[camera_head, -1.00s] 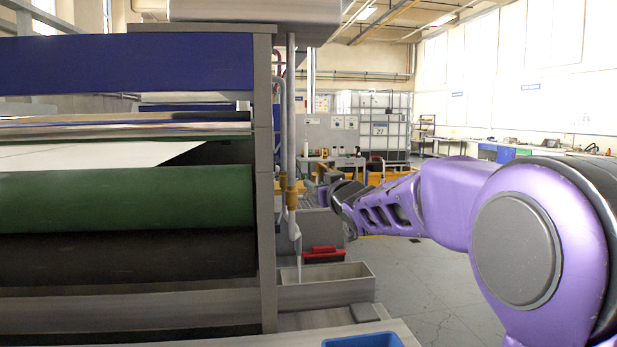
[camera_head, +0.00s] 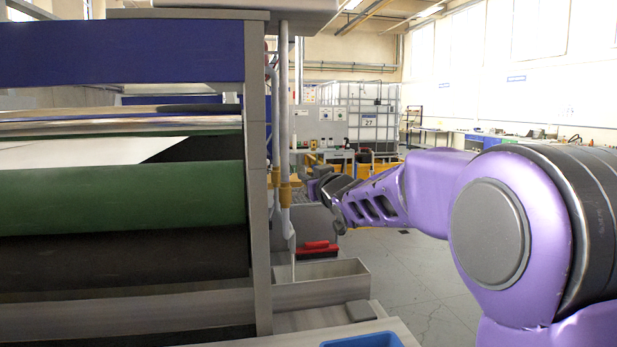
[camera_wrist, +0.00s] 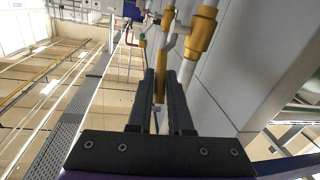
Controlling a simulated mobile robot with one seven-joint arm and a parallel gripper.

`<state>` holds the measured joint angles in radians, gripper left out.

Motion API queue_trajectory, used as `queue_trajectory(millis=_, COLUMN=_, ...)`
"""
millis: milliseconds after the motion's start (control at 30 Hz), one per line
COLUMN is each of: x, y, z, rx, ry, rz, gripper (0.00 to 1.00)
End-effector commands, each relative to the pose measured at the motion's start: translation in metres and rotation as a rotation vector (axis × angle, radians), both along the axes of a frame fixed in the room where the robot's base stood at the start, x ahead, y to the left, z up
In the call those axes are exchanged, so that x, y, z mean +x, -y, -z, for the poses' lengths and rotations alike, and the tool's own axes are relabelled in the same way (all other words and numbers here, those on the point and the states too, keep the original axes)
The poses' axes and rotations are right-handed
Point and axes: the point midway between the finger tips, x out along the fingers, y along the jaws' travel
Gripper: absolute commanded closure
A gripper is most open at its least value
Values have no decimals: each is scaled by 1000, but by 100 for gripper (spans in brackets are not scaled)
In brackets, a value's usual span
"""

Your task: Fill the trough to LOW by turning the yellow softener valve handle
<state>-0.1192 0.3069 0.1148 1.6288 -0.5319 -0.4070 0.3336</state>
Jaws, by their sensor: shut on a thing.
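The yellow softener valve handle (camera_wrist: 160,72) shows in the wrist view as a narrow yellow bar between the two fingers of my gripper (camera_wrist: 165,78). My gripper is shut on it. A larger brass-yellow fitting (camera_wrist: 202,32) sits on the pipe just beyond, to the right. In the head view my gripper (camera_head: 312,188) is beside the pipes with yellow fittings (camera_head: 285,194), and its fingertips are hard to make out. The grey trough (camera_head: 318,290) lies below the pipes. Its liquid level and any LOW mark cannot be made out.
The machine frame post (camera_head: 257,200) and green roller (camera_head: 120,195) stand at left. A red brush-like item (camera_head: 318,250) is behind the trough. A blue tray (camera_head: 362,341) is at the bottom edge. The floor (camera_head: 420,280) at right is clear.

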Motion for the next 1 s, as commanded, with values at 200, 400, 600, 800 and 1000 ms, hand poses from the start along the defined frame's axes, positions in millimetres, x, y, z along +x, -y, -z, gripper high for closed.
queue_trajectory(millis=200, x=0, y=0, z=0, rx=0, ry=0, rz=0, gripper=100)
queue_trajectory(millis=400, x=0, y=0, z=0, rx=0, ry=0, rz=0, gripper=100)
queue_trajectory(millis=600, x=0, y=0, z=-1, rx=0, ry=1, rz=0, gripper=100)
queue_trajectory(millis=800, x=0, y=0, z=-1, rx=0, ry=1, rz=0, gripper=100)
queue_trajectory(millis=1000, x=0, y=0, z=-1, rx=1, ry=2, rz=0, gripper=100)
